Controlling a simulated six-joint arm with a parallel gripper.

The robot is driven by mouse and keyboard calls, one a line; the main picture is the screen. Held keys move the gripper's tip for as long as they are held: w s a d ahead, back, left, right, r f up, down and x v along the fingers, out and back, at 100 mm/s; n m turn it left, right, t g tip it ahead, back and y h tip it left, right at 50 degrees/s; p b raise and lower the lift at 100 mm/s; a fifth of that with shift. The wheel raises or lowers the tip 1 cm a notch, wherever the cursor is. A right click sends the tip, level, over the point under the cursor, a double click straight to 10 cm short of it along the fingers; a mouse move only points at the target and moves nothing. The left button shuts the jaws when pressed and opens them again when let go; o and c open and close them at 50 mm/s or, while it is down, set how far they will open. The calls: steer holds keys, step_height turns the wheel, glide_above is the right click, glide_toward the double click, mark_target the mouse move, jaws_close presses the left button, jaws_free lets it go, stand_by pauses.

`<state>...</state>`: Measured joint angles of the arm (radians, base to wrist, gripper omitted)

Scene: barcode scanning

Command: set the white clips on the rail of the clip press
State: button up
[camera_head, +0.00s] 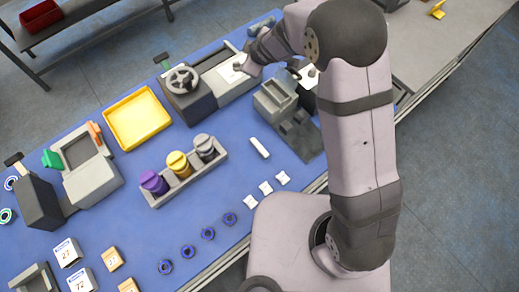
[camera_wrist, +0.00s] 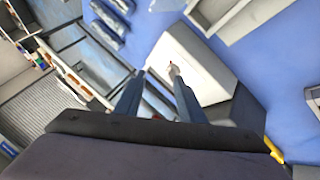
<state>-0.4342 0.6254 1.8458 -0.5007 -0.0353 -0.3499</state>
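Three small white clips lie in a slanting row near the front edge of the blue table: a left one (camera_head: 251,201), a middle one (camera_head: 266,188) and a right one (camera_head: 282,178). A grey block device with a dark base (camera_head: 301,133) stands behind them, partly hidden by my arm; I cannot tell for certain that it is the clip press. A white bar (camera_head: 259,148) lies left of it. My gripper (camera_head: 245,68) is far behind the clips, over a pale flat-topped unit (camera_head: 230,73). In the wrist view its two fingers (camera_wrist: 156,88) stand apart above a pale surface.
A rack with purple, yellow and grey pots (camera_head: 180,170) stands mid-table. A yellow tray (camera_head: 137,118) and a dark unit with a round wheel (camera_head: 184,80) are behind it. Several blue rings (camera_head: 188,251) lie in front. Clear blue table surrounds the clips.

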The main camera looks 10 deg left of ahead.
steer(key=s+d+f+m+g+h+b, duration=0.2)
steer(key=s+f+g+b, duration=0.1)
steer(key=s, duration=0.3)
steer(key=s+d+f+m+g+h+b, duration=0.1)
steer(key=s+f+g+h+b, duration=0.1)
steer(key=s+f, duration=0.25)
steer(key=m+g+h+b, duration=0.2)
steer(key=m+g+b, duration=0.1)
steer(key=g+b, duration=0.2)
glide_toward(259, 147)
steer(key=shift+f, duration=0.4)
steer(key=shift+p+x, duration=1.6)
steer(key=shift+x, duration=2.1)
steer(key=shift+d, duration=0.1)
jaws_close()
